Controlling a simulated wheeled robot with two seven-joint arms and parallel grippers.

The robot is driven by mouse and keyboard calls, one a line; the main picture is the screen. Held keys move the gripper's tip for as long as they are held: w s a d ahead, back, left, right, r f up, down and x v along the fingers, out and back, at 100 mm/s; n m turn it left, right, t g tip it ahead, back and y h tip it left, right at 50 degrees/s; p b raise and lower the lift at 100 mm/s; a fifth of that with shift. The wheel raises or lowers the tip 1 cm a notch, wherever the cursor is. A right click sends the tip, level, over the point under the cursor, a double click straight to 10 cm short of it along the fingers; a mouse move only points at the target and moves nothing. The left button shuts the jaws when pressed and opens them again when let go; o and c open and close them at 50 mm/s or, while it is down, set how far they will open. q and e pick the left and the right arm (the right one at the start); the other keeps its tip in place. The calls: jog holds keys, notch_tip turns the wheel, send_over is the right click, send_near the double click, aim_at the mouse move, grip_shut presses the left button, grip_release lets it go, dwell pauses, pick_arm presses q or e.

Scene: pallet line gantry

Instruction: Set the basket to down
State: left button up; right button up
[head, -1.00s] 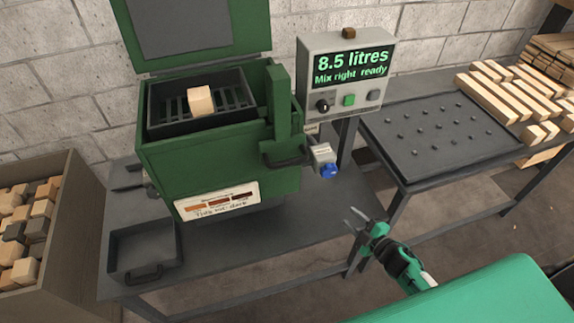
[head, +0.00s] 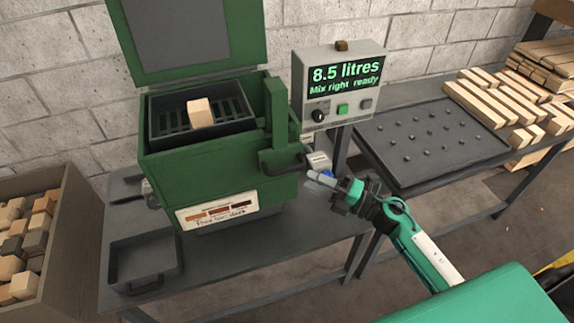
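The basket (head: 236,105) is dark and slatted. It sits high in the open green tank (head: 205,165), near the rim, with one pale wooden block (head: 200,112) on it. A green upright (head: 277,115) with a dark handle (head: 283,162) stands at the tank's right front corner. A light grey valve (head: 318,160) with a blue end juts out right of that handle. My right gripper (head: 322,181) is at the blue end, which its fingers mostly cover. I cannot tell whether the fingers are apart or closed on it. My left gripper is out of view.
A control box (head: 340,85) reads "8.5 litres, Mix right, ready". A bin of blocks (head: 60,225) stands at far left. A studded plate (head: 430,135) and timber strips (head: 500,100) lie on the right bench.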

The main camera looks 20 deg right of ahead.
aim_at(287, 170)
jog(key=p+x, duration=0.2)
jog(key=x, duration=0.4)
jog(key=shift+w+a+r, duration=0.15)
jog(key=shift+w, duration=0.05)
jog(key=shift+x, duration=0.8)
jog(key=shift+c, duration=0.3)
grip_shut()
